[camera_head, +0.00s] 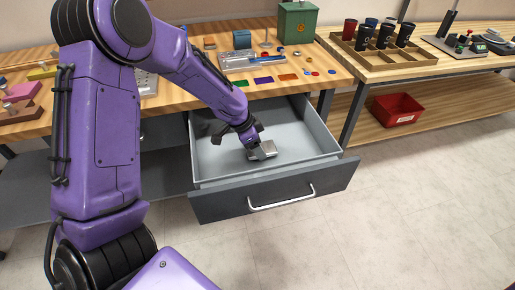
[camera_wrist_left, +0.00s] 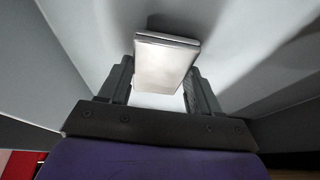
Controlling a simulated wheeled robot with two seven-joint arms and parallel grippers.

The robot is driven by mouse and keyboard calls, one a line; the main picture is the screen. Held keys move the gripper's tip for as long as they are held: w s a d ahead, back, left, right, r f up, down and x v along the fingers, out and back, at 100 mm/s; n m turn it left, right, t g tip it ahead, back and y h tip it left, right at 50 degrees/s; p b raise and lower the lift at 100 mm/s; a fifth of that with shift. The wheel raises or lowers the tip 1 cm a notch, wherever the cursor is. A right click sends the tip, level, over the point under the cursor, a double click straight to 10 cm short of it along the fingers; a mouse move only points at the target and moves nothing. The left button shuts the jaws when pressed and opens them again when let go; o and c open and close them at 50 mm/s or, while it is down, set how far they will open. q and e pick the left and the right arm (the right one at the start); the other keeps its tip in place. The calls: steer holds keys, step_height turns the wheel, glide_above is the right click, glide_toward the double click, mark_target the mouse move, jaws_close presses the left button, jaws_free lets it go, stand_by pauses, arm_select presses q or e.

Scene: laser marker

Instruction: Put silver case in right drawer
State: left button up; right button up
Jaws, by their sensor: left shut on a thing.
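The silver case (camera_head: 263,150) is a small flat metallic box inside the open drawer (camera_head: 203,172), near the middle of its grey floor. My left gripper (camera_head: 252,147) reaches down into the drawer and is shut on the case. In the left wrist view the silver case (camera_wrist_left: 163,62) sits between the two dark fingers of my left gripper (camera_wrist_left: 160,90). I cannot tell if the case touches the drawer floor. My right gripper is in neither view.
The drawer's dark front with its handle (camera_head: 282,197) juts out below the wooden workbench (camera_head: 325,72). A green box (camera_head: 297,24) and small coloured parts stand on the bench. A red bin (camera_head: 396,109) sits on a shelf at right. The floor in front is clear.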

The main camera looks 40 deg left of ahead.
arm_select(q)
steer(key=shift+w+f, duration=0.1)
steer(key=shift+f, duration=0.35)
steer(key=shift+f, duration=0.2)
steer(key=o, duration=1.1)
steer(key=shift+s, duration=0.2)
steer(key=shift+c, duration=0.2)
steer(key=p+v, duration=0.2)
steer(key=v, duration=1)
steer(key=shift+r, duration=0.3)
steer(key=shift+w, duration=0.2)
